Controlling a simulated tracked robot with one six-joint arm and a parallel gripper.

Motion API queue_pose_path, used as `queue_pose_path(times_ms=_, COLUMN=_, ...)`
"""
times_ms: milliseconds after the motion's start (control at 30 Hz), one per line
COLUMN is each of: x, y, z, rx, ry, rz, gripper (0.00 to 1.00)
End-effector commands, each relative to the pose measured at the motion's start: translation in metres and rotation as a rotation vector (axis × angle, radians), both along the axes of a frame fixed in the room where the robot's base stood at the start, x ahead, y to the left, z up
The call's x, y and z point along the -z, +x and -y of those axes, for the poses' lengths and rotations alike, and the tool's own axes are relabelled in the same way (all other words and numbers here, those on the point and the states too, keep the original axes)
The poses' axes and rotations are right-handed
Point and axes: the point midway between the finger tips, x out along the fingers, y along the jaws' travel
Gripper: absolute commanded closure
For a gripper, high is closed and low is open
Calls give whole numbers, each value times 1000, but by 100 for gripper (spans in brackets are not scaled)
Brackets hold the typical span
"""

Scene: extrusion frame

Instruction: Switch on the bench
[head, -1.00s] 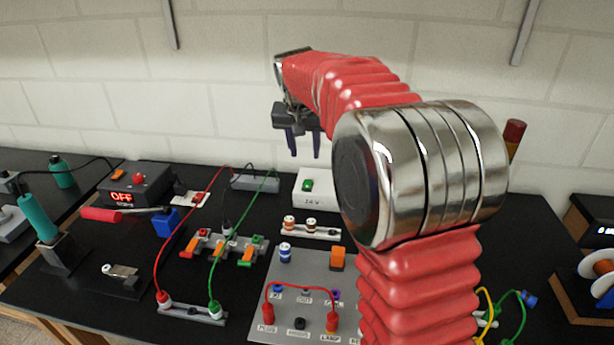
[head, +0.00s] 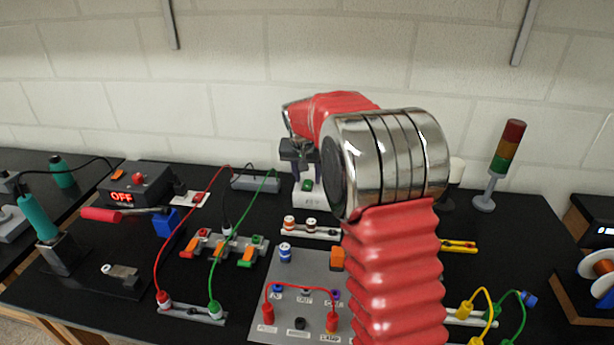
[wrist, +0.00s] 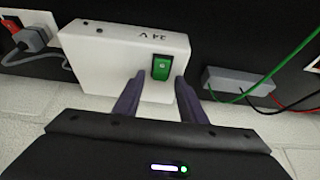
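A white box marked 24 V (wrist: 105,55) with a green rocker switch (wrist: 162,67) shows in the wrist view. In the head view the box (head: 313,201) stands at the back of the black bench, with its green switch (head: 307,185) on top. My gripper (wrist: 161,80) is open and empty, its two dark fingers apart. In the wrist view the switch appears between the fingertips. In the head view my gripper (head: 305,178) is just above or behind the box, partly covering it. I cannot tell whether the fingers touch it.
A black unit (head: 135,190) reading OFF, with a red knob, is at the left. A grey power strip (head: 255,182) is left of the white box. A signal tower (head: 500,165) with no clear glow stands at the right. Leads and a grey panel (head: 290,265) fill the front.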

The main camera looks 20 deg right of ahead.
Motion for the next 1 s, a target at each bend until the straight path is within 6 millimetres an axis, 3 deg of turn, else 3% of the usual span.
queue_pose_path(times_ms=267, x=1, y=1, z=0, rx=0, ry=0, rz=1, gripper=62)
queue_pose_path(times_ms=800, x=1, y=1, z=0, rx=0, ry=0, rz=0, gripper=99)
queue_pose_path(times_ms=1000, x=1, y=1, z=0, rx=0, ry=1, rz=-3, gripper=100)
